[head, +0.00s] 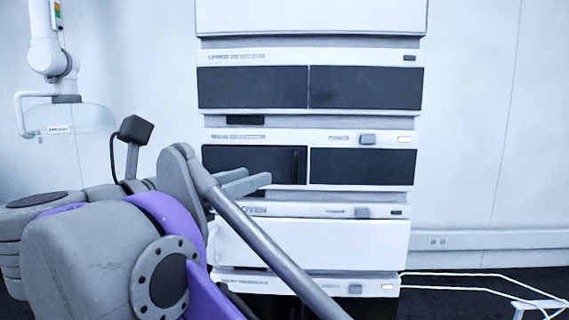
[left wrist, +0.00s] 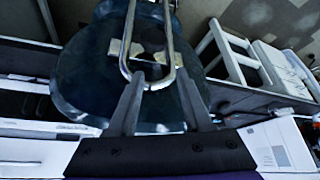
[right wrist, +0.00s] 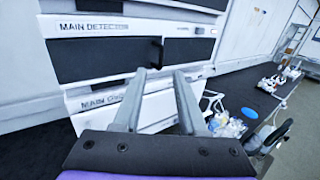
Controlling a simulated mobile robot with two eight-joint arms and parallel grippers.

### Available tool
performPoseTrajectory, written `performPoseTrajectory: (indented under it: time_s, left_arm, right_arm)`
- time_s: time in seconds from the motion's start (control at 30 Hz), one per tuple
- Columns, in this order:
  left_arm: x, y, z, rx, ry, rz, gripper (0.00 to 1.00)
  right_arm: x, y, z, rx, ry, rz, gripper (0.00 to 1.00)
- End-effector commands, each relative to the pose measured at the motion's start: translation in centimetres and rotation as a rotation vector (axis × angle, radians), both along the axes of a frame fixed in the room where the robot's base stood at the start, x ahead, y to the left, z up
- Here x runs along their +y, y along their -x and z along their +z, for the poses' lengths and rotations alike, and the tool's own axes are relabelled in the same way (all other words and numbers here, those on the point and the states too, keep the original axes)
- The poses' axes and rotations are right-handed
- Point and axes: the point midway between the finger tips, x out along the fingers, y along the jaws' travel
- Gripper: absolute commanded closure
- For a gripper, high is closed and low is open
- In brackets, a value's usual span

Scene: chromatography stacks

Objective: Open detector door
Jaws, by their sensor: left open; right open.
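The main detector is the module (head: 362,138) in the middle of the white stack, labelled "MAIN DETECTOR" in the right wrist view (right wrist: 93,27). Its dark door (head: 235,156) is the left panel and looks shut. A dark upright handle (head: 298,165) sits at the door's right end; it also shows in the right wrist view (right wrist: 156,52). My right gripper (head: 258,180) is open and empty in front of the door's lower part, with its fingertips just below the handle in the right wrist view (right wrist: 160,72). My left gripper (left wrist: 158,82) is open, above a dark blue seat-like thing.
Other modules, including the oven (head: 320,242), stand above and below the detector. The dark blue seat-like thing (left wrist: 80,75) has a metal loop (left wrist: 165,75) near my left fingers. Bottles (right wrist: 225,125) stand low at right.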

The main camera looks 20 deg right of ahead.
Motion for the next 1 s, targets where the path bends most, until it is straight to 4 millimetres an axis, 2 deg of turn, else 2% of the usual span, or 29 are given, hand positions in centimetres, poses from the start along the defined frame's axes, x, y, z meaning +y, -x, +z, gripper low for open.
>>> performPoseTrajectory:
  time_s: [0.17, 0.4, 0.6, 0.8, 1.0]
  left_arm:
    - [0.0, 0.0, -0.1, 0.001, 0.000, 0.000, 0.50]
    - [0.0, 0.0, -0.1, 0.001, 0.000, 0.000, 0.50]
    - [0.0, 0.0, 0.0, 0.000, 0.000, 0.000, 0.50]
    - [0.0, 0.0, 0.0, 0.000, 0.000, 0.000, 0.50]
    - [0.0, 0.0, 0.0, 0.000, 0.000, 0.000, 0.50]
  right_arm:
    - [-1.7, -0.8, -0.2, 0.006, -0.004, -0.005, 0.59]
    - [-5.7, -3.2, -0.1, 0.003, -0.003, -0.007, 0.59]
    - [-8.2, -4.7, -0.1, 0.002, -0.003, -0.004, 0.59]
    - [-9.2, -5.3, -0.1, 0.002, -0.003, -0.001, 0.59]
    - [-9.2, -5.4, -0.1, 0.002, -0.003, 0.000, 0.59]
